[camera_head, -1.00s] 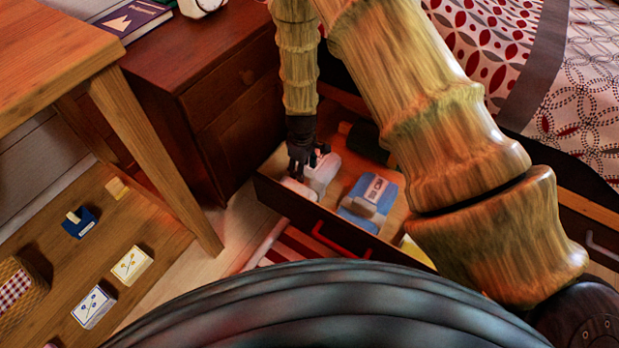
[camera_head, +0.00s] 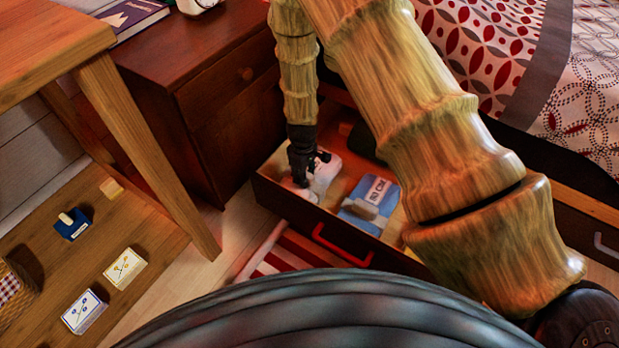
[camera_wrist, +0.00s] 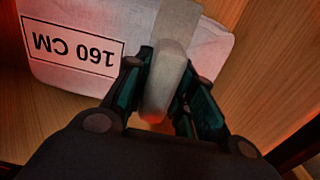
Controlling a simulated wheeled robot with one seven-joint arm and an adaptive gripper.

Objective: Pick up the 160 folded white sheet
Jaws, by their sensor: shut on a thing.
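The folded white sheet (camera_head: 326,176) lies in the left end of the open drawer (camera_head: 322,225). In the wrist view the sheet (camera_wrist: 75,72) shows its printed label, upside down, reading 160 CM. A pale grey upright tab (camera_wrist: 167,82) stands at its near side. My gripper (camera_wrist: 168,70) is shut on this tab, one finger on each side. In the head view my gripper (camera_head: 303,172) reaches down into the drawer, and its fingers partly hide the sheet. I cannot tell whether the sheet is lifted off the drawer floor.
A blue folded item (camera_head: 370,203) with a white label lies to the right in the drawer. The drawer's walls are close around my gripper. A dark wooden cabinet (camera_head: 237,130) stands at left, a wooden table leg (camera_head: 150,160) farther left, and the bed (camera_head: 480,45) at upper right.

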